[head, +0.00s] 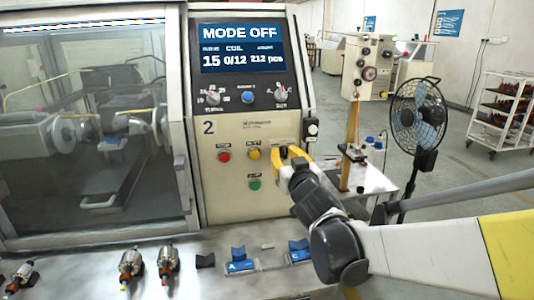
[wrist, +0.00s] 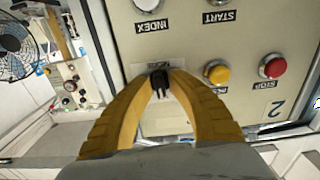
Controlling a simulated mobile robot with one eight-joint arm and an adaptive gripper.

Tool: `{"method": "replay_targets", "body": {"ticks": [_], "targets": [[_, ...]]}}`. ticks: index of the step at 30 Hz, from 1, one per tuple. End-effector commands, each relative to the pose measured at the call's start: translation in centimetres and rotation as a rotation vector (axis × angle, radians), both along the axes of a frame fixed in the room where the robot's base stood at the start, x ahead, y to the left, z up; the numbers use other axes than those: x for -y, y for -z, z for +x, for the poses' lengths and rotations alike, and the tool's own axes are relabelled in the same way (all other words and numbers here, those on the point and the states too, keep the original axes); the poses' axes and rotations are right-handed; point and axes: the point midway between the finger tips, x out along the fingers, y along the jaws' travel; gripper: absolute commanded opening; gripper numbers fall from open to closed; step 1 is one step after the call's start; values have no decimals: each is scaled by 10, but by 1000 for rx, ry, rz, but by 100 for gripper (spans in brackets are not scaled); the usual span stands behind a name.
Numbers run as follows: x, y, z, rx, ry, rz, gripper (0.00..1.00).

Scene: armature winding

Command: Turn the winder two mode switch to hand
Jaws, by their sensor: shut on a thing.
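The winder two panel (head: 232,190) is a cream cabinet front marked 2. Its display (head: 241,48) reads MODE OFF. The mode switch (wrist: 155,76) is a small black knob on a light plate, seen upside down in the wrist view. My gripper (head: 284,152) has yellow fingers at the panel's right side. In the wrist view my gripper (wrist: 159,84) is shut on the knob, one fingertip on each side. The fingers hide part of the knob and its plate, and its label is not readable.
A red stop button (head: 224,157), a yellow button (head: 253,153) and a green start button (head: 255,184) sit left of my gripper. A white index button (wrist: 150,4) is close by. Armatures (head: 131,264) and blue holders (head: 238,265) line the bench below. A fan (head: 420,112) stands right.

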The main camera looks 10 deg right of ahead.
Motion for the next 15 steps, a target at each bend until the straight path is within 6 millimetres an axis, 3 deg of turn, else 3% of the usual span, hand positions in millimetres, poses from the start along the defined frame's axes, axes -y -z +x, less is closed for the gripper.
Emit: {"method": "replay_targets", "body": {"ticks": [15], "targets": [[-1, -1, 0, 1, -1, -387, 0]]}}
